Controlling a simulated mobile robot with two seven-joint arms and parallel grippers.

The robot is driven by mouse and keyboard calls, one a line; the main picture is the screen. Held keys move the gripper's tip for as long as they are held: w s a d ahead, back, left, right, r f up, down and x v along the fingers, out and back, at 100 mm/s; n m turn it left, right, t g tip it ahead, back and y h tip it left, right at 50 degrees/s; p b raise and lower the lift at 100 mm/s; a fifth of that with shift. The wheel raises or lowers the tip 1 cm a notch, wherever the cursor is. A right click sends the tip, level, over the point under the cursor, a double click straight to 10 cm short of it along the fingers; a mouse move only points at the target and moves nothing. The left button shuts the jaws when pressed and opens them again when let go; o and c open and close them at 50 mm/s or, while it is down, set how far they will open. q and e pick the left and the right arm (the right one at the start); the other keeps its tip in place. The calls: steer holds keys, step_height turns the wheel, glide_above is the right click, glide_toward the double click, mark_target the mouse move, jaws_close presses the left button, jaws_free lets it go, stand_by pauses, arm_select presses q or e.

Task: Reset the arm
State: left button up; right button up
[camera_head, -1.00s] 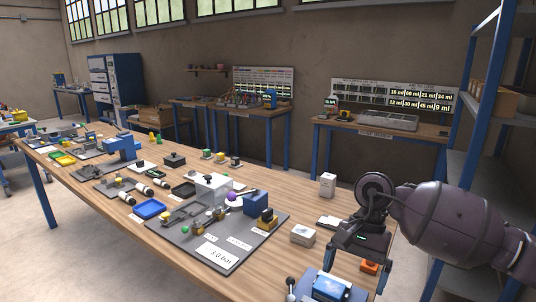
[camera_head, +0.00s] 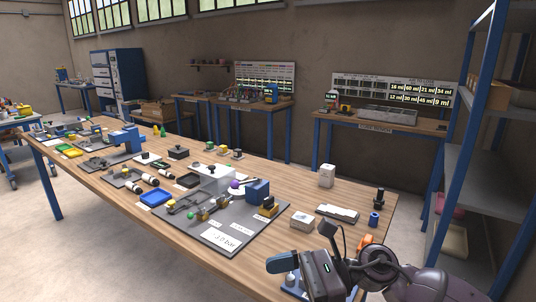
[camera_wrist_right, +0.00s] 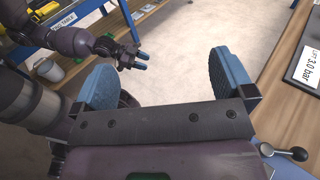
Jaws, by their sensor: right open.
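My right arm comes in from the lower right of the head view. Its gripper (camera_head: 287,268) is above the front right end of the wooden table (camera_head: 340,190), with a blue finger pad pointing left. My left gripper (camera_wrist_right: 138,60) shows small in the right wrist view, beyond the right one and over the floor. Its blue fingertips are close together and too small to judge. The left arm is outside the head view.
A white box (camera_head: 326,175), a small carton (camera_head: 302,222) and a blue cylinder (camera_head: 374,219) stand nearby. A blue-framed shelf (camera_head: 470,150) rises at right. Open floor lies before the table.

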steer(key=w+d+r+m+t+y, duration=0.1)
steer(key=d+m+t, duration=0.1)
steer(key=m+t, duration=0.7)
steer(key=w+d+r+m+t+y, duration=0.1)
steer(key=w+d+r+m+t, duration=0.15)
steer(key=m+t, duration=0.65)
steer(key=s+d+f+m+t+h, duration=0.1)
steer(key=d+f+m+h, duration=0.45)
steer(key=m+h, duration=0.4)
steer(key=s+d+f+m+t+h, duration=0.1)
steer(key=d+f+m+h, duration=0.45)
steer(key=m, duration=0.75)
steer(key=s+d+f+m+g+h, duration=0.5)
steer(key=s+d+f+m+g, duration=0.25)
steer(key=s+f+m, duration=0.2)
steer(key=s+d+f+m+g, duration=0.1)
steer(key=s+f+m+g, duration=0.25)
steer(key=s, duration=0.45)
steer(key=s+d+f+m+g, duration=0.15)
steer(key=s+g, duration=0.25)
steer(key=s, duration=0.4)
steer(key=w+f+t+y, duration=0.1)
steer(key=w+f+t, duration=0.6)
steer(key=f+t, duration=0.1)
steer(key=shift+w+a+f+t, duration=0.3)
steer(key=shift+w+f, duration=0.05)
steer(key=shift+f, duration=0.2)
